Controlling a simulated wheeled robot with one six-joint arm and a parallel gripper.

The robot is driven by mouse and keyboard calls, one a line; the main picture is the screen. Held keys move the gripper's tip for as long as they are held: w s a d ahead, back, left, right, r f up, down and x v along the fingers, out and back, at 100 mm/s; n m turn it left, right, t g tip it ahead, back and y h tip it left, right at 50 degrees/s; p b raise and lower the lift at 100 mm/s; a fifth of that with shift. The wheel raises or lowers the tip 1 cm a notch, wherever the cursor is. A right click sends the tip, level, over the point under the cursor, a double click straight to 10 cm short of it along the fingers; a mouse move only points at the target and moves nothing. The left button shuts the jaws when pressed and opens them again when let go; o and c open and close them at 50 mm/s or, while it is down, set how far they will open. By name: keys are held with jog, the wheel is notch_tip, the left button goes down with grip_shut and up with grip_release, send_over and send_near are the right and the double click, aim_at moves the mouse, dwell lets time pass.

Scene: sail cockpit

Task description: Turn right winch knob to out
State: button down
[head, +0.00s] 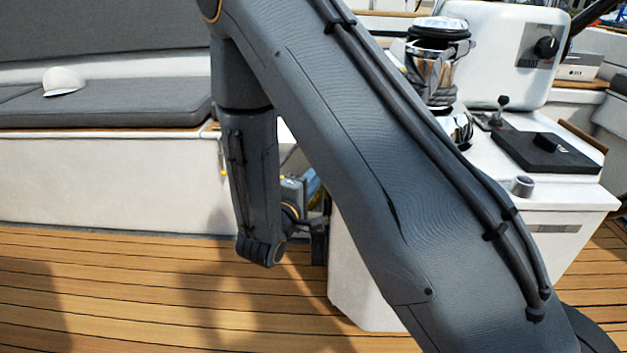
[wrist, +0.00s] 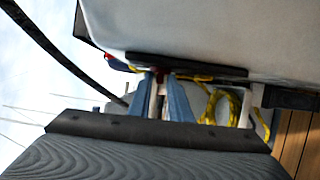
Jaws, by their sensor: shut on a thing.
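In the wrist view my gripper (wrist: 161,80) reaches toward a black panel (wrist: 200,67) on the white console. Its two blue-grey fingers stand on either side of a small dark, reddish piece (wrist: 160,74), which I take to be the right winch knob. The fingers are shut on it. The knob is small and mostly covered, so its pointer and the marking for out cannot be read. In the head view my arm crosses the middle and bends down beside the left side of the white console (head: 365,290). The fingertips and the gripped knob are hidden there.
A chrome winch (head: 435,65) stands on the console behind my arm. Another black knob (head: 547,47) is on the white pedestal at upper right. A yellow rope (wrist: 232,105) hangs close to my gripper. A white cap (head: 62,80) lies on the bench cushion. The teak floor (head: 120,290) is clear.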

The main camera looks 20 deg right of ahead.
jog(key=shift+w+d, duration=0.1)
jog(key=shift+d, duration=0.15)
jog(key=c, duration=1.8)
grip_release()
jog(key=shift+c, duration=0.2)
jog(key=shift+d, duration=0.1)
jog(key=p+v, duration=0.1)
jog(key=v, duration=0.6)
jog(key=shift+s+a, duration=0.2)
jog(key=shift+a, duration=0.1)
